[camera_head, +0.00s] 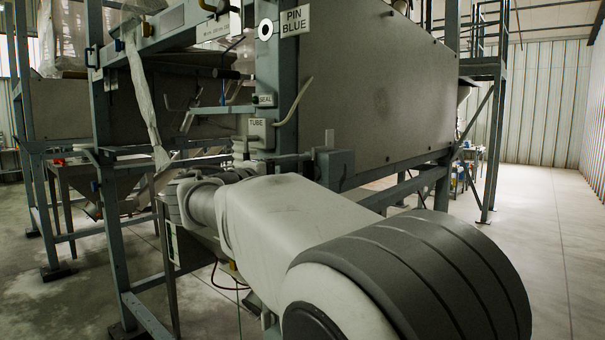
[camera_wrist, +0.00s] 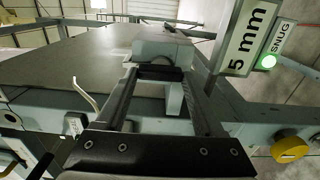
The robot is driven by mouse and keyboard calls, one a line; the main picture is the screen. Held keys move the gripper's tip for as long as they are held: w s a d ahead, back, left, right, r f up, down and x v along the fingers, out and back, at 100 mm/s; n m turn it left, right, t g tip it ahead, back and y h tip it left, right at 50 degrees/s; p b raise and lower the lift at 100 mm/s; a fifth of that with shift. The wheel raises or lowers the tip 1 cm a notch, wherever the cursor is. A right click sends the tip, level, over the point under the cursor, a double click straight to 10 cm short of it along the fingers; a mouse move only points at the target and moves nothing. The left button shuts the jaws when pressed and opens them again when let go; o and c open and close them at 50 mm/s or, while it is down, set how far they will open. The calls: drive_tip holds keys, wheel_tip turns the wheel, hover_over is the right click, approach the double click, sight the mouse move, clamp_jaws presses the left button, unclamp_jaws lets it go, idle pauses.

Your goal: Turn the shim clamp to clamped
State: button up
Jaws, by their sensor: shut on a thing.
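In the wrist view my gripper (camera_wrist: 160,76) reaches up the picture with two long dark fingers. It is shut on a dark cross piece at the foot of a pale grey block (camera_wrist: 163,42), which looks like the shim clamp's handle. The fingers hide part of the grip. A "5 mm" plate (camera_wrist: 250,42) stands to the right, beside a "SNUG" label (camera_wrist: 280,36) with a lit green lamp (camera_wrist: 269,62). In the head view my arm hides the gripper and the clamp.
A large grey panel (camera_head: 385,85) fills the frame behind. "SEAL" (camera_head: 265,100) and "TUBE" (camera_head: 257,123) tags and a grey box (camera_head: 335,168) are close to my arm. A yellow knob (camera_wrist: 290,147) is at lower right in the wrist view. Open floor (camera_head: 560,225) lies to the right.

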idle(0.4)
drive_tip(key=o, duration=1.4)
drive_tip(key=v, duration=1.7)
drive_tip(key=shift+s+a+b, duration=0.15)
drive_tip(key=shift+s+b, duration=0.05)
drive_tip(key=shift+b, duration=0.2)
